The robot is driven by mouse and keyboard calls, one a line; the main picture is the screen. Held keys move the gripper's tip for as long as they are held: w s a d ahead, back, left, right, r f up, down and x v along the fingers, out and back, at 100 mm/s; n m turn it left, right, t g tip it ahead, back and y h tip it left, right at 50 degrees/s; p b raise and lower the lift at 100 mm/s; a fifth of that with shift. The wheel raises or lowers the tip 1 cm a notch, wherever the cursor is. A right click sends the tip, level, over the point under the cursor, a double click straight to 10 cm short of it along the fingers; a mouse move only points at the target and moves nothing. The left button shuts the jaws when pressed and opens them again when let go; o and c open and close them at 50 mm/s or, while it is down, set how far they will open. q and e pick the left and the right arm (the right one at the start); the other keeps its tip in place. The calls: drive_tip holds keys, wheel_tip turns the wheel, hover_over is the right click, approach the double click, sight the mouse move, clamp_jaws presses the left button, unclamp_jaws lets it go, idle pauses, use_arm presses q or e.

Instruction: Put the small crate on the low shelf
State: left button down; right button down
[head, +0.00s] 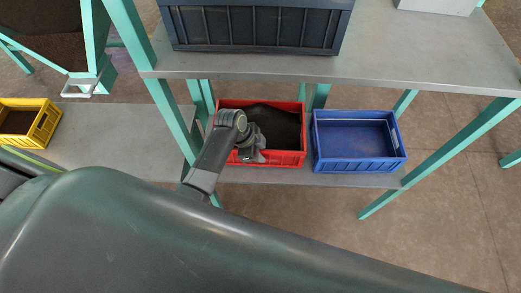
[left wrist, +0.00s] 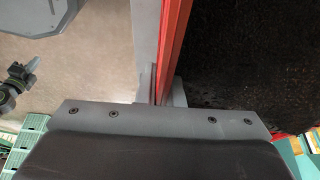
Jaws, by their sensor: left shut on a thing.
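The red crate (head: 287,158), a small open box with dark loose material inside, appears to sit on the grey low shelf (head: 340,181) below the upper shelf. My left gripper (head: 256,157) is at its near wall, left of the middle. In the left wrist view the gripper (left wrist: 164,92) is shut on the red crate's wall (left wrist: 174,45), with one finger on each side. The dark filling shows to the right of that wall. The gripper and forearm hide part of the crate's near left side. A dark jointed part at the wrist view's left edge may be my right arm; its jaws are unclear.
An empty-looking blue crate (head: 360,165) stands close to the red crate's right. The upper shelf (head: 400,65) bears a large dark crate (head: 255,47). A yellow crate (head: 45,130) stands far left. Teal posts (head: 175,115) frame the shelves. Low shelf left of the red crate is bare.

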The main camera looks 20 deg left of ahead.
sight(260, 165)
use_arm(q)
drive_tip(key=shift+w+f, duration=0.15)
drive_tip(key=shift+f, duration=1.3)
use_arm(e)
drive_tip(key=shift+w+f, duration=0.2)
drive_tip(key=shift+w, duration=0.45)
use_arm(q)
drive_tip(key=shift+b, duration=0.3)
drive_tip(key=c, duration=1.8)
unclamp_jaws()
drive_tip(key=shift+s+f, duration=0.2)
drive_tip(key=shift+f, duration=0.05)
drive_tip(key=shift+c, duration=0.2)
drive_tip(key=shift+o, duration=1.4)
use_arm(e)
drive_tip(key=shift+s, duration=0.25)
